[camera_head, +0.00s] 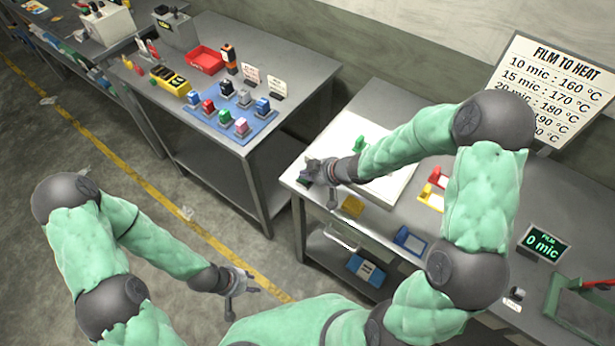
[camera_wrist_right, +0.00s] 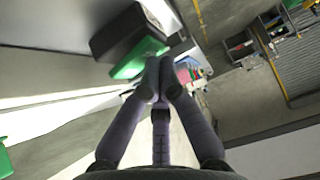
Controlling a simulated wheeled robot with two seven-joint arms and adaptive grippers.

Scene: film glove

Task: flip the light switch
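I cannot pick out a light switch with certainty in either view. A small pale fitting with a label (camera_head: 513,300) sits at the right of the near bench, too small to identify. My right gripper (camera_head: 312,172) is over the left corner of that bench. In the right wrist view its fingertips (camera_wrist_right: 165,72) are together, and I see nothing between them. A dark block (camera_wrist_right: 130,30) and a green block (camera_wrist_right: 140,58) appear just beyond the tips; contact is unclear. My left gripper (camera_head: 250,282) hangs over the floor, away from the benches; its finger opening is too small to judge.
The near bench holds a white board (camera_head: 345,140), a display reading "0 mic" (camera_head: 542,243), a green-framed device (camera_head: 575,305) and small coloured items. A film-to-heat sign (camera_head: 555,85) stands behind. The left table has a blue mat (camera_head: 205,115) and red tray (camera_head: 205,60).

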